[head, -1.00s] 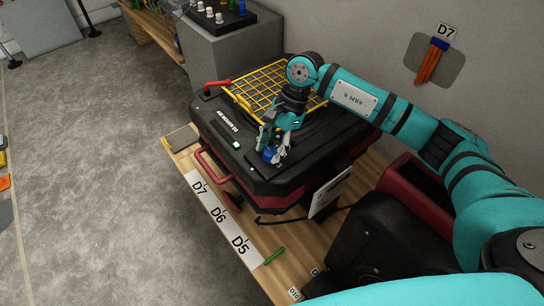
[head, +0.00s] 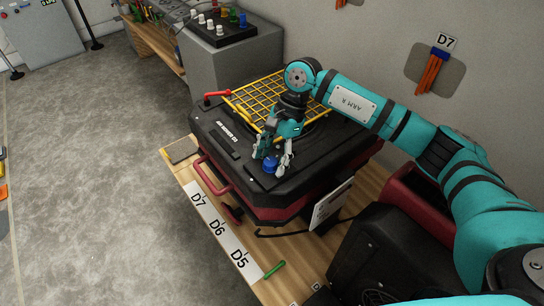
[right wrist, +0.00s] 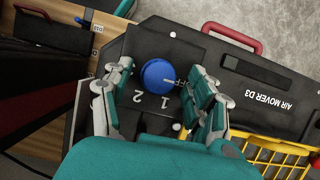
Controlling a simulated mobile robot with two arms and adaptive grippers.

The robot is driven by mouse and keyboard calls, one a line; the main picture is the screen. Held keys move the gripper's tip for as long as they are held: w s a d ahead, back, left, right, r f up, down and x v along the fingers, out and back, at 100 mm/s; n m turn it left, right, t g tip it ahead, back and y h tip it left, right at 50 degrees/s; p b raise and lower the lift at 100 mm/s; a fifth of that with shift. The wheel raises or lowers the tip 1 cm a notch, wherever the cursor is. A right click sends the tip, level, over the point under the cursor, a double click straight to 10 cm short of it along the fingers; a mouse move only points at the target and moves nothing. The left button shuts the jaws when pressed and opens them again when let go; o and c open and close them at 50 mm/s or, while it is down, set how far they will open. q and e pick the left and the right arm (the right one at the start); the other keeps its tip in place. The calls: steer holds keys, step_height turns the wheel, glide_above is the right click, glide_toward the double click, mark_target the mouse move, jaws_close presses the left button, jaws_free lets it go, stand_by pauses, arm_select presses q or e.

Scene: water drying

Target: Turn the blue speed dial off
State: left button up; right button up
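The blue speed dial (head: 270,166) sits on the black top of the red-and-black air mover (head: 225,120). In the right wrist view the round blue dial (right wrist: 158,74) has a white pointer line aimed right, toward one finger, away from the printed 1 and 2 below it. My right gripper (head: 273,160) is over the dial. In the right wrist view its fingers (right wrist: 160,82) are spread on either side of the dial, with a visible gap to it. The small display (head: 235,155) near the label is dark. My left gripper is not in view.
A yellow wire grille (head: 262,92) covers the air mover's outlet behind my right gripper. A red handle (head: 212,175) is at its front side. A white label strip (head: 218,228) and a green marker (head: 274,268) lie on the wooden surface.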

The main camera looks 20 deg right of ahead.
steer(key=v, duration=1.2)
stand_by(0.3)
